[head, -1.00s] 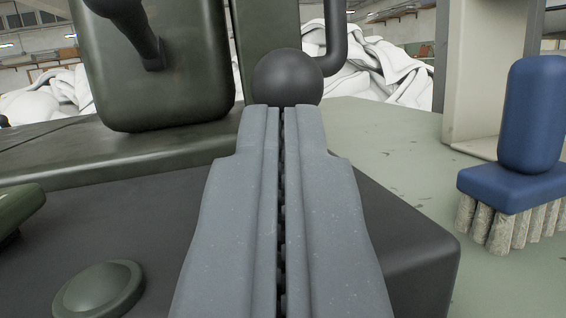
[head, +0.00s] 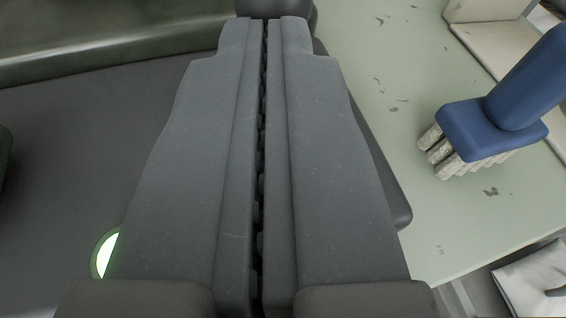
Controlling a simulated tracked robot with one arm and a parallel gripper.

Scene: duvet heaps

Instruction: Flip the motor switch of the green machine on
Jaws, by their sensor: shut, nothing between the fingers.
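My gripper (head: 265,20) is shut and empty, its two grey fingers pointing away from me over the machine's dark top plate (head: 90,140). The black ball knob (head: 278,7) is at the top edge of the view, just beyond the fingertips and mostly cut off. I cannot tell whether the tips touch it. A round button or lamp (head: 104,256) on the dark plate glows pale green at lower left, partly hidden by my left finger. The machine's dark green body (head: 110,28) crosses the top left. No switch is clearly identifiable.
A blue-handled brush (head: 500,115) with pale bristles is on the light green table (head: 450,220) to the right. A white cloth-like thing (head: 535,280) shows at lower right, beyond the table's edge. The table between the machine and brush is clear.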

